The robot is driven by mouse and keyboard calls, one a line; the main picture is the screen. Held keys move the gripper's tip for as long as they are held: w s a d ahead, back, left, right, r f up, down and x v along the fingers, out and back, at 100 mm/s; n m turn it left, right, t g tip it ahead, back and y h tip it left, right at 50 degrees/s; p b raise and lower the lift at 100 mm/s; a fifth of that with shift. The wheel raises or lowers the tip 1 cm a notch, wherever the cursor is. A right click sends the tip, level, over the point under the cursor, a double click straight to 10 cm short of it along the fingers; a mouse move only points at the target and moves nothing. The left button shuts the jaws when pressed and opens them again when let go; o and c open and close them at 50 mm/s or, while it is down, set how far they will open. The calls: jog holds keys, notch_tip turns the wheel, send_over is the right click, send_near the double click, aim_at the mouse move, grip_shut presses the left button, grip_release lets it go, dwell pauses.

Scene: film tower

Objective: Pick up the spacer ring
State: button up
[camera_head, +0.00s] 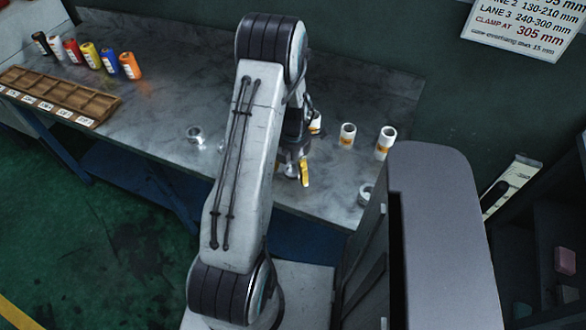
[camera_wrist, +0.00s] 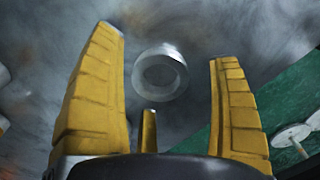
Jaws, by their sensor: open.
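A short grey metal ring (camera_wrist: 160,73) lies on the metal bench top in the wrist view. In the head view my gripper (camera_head: 303,172) is low over the bench, partly behind my arm. A grey ring (camera_head: 195,134) lies on the bench left of my arm, and another ring-shaped thing (camera_head: 366,193) lies near the right end. I cannot tell which of these, if either, is the ring in the wrist view.
White cylinders with orange bands (camera_head: 347,136) (camera_head: 384,143) stand right of my gripper. Coloured canisters (camera_head: 90,56) line the back left of the bench (camera_head: 150,125), behind a wooden compartment rack (camera_head: 62,93). A sign (camera_head: 520,25) hangs on the wall. The bench's front edge drops to green floor.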

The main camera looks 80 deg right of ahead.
jog(key=shift+f, duration=0.2)
jog(key=c, duration=1.3)
jog(key=shift+r, duration=0.15)
jog(key=shift+r, duration=0.6)
notch_tip(320, 180, up, 2)
jog(key=shift+d+r+b, duration=0.1)
jog(key=shift+r+b, duration=0.15)
jog(key=shift+b, duration=0.15)
jog(key=s+d+r+b, duration=0.1)
jog(key=s+r, duration=0.6)
jog(key=s, duration=0.4)
jog(key=shift+s, duration=0.2)
